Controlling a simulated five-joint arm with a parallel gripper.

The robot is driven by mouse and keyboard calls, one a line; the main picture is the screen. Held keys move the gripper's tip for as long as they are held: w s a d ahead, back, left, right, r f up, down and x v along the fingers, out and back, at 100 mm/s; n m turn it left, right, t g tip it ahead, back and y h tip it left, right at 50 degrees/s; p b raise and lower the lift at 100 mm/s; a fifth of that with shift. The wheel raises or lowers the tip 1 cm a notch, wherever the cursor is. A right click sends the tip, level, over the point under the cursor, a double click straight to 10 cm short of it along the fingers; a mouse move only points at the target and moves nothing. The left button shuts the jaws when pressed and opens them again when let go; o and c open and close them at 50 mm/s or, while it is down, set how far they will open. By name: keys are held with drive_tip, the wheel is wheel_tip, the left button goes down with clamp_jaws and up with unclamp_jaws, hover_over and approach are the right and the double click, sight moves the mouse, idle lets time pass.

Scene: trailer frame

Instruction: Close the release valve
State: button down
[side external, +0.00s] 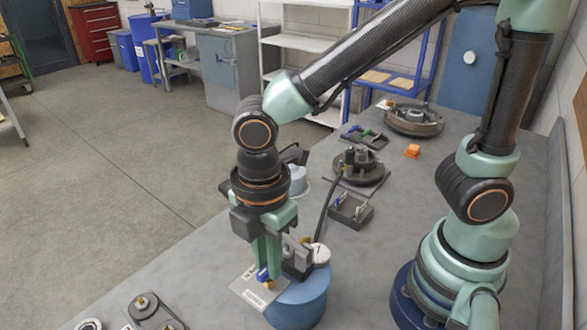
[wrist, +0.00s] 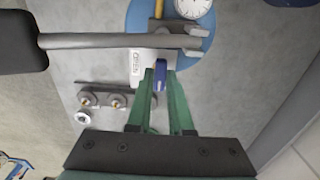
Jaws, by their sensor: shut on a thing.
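The release valve has a small blue handle (side external: 262,275), which also shows in the wrist view (wrist: 160,78). It sits on the front of a round blue tank (side external: 305,302). A light plate (side external: 245,288) with printed labels lies beside the handle; in the wrist view the plate (wrist: 136,68) seems to read OPEN. My gripper (wrist: 159,74) points down over the plate in the side view (side external: 263,268), its green fingers shut on the blue handle. The fingers partly hide the handle and the valve body.
A white dial gauge (side external: 320,254) tops the tank near my gripper. A grey bar (wrist: 110,41) crosses the wrist view close to the fingers. Round fittings (side external: 142,302) stand at front left. Several metal parts, including a round hub (side external: 358,165), stand farther back.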

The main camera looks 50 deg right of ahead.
drive_tip(key=c, duration=0.8)
unclamp_jaws()
drive_tip(key=shift+r, duration=0.1)
wheel_tip(320, 180, up, 12)
drive_tip(key=w+d+m+t, duration=0.1)
drive_tip(key=d+m+t, duration=0.1)
drive_tip(key=d+m, duration=0.4)
drive_tip(key=w+d+f+m+t, duration=0.1)
drive_tip(key=w+d+m, duration=0.1)
drive_tip(key=d+m, duration=0.4)
drive_tip(key=w+d+m+t, duration=0.2)
drive_tip(key=d+m, duration=0.4)
drive_tip(key=d, duration=0.2)
drive_tip(key=shift+w+f+t, duration=0.15)
drive_tip(key=shift+f+t, duration=0.05)
drive_tip(key=shift+t, duration=0.1)
